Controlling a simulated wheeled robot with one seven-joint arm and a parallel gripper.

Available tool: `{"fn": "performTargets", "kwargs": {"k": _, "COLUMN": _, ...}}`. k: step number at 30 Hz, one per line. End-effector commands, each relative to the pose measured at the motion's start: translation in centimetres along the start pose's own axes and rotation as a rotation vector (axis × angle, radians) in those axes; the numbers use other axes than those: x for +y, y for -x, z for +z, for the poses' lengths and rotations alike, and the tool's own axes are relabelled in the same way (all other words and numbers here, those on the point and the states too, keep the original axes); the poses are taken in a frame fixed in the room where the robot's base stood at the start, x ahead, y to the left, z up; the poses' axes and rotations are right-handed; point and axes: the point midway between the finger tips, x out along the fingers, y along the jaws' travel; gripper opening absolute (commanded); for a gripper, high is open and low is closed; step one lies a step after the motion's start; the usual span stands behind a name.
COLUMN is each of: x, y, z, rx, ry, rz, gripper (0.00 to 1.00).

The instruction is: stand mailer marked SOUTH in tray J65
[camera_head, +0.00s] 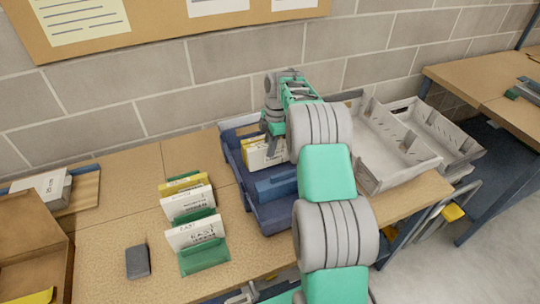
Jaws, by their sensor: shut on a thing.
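My gripper (272,138) points down into a blue tray (273,222) on the bench. It is shut on a white and yellow mailer (257,156), which stands roughly upright in the back part of the tray. I cannot read the mailer's marking, and my arm hides its right side. I cannot tell whether its lower edge touches the tray floor. A lower blue block or divider (277,186) is in front of it. No J65 label is readable on the tray.
A dark grey block (138,262) lies nearby. Grey trays (382,148) stand right of my arm. An open brown box (32,245) is at far left. A wall is close behind.

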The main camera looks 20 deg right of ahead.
Motion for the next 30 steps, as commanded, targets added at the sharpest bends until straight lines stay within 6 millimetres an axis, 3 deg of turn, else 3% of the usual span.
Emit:
{"fn": "performTargets", "kwargs": {"k": 5, "x": -0.1, "y": -2.6, "z": 0.3, "rx": 0.000, "ry": -0.001, "rz": -0.002, "gripper": 0.00}}
{"fn": "performTargets", "kwargs": {"k": 16, "x": 0.0, "y": -3.3, "z": 0.4, "rx": -0.001, "ry": -0.002, "rz": 0.000, "gripper": 0.00}}
{"fn": "performTargets", "kwargs": {"k": 17, "x": 0.0, "y": -3.1, "z": 0.4, "rx": 0.000, "ry": -0.002, "rz": 0.000, "gripper": 0.22}}
{"fn": "performTargets", "kwargs": {"k": 18, "x": 0.0, "y": -3.1, "z": 0.3, "rx": 0.000, "ry": -0.002, "rz": -0.001, "gripper": 0.25}}
{"fn": "performTargets", "kwargs": {"k": 24, "x": 0.0, "y": -3.1, "z": 0.3, "rx": 0.000, "ry": -0.002, "rz": -0.001, "gripper": 0.41}}
{"fn": "performTargets", "kwargs": {"k": 30, "x": 0.0, "y": -3.1, "z": 0.3, "rx": 0.000, "ry": -0.002, "rz": -0.001, "gripper": 0.41}}
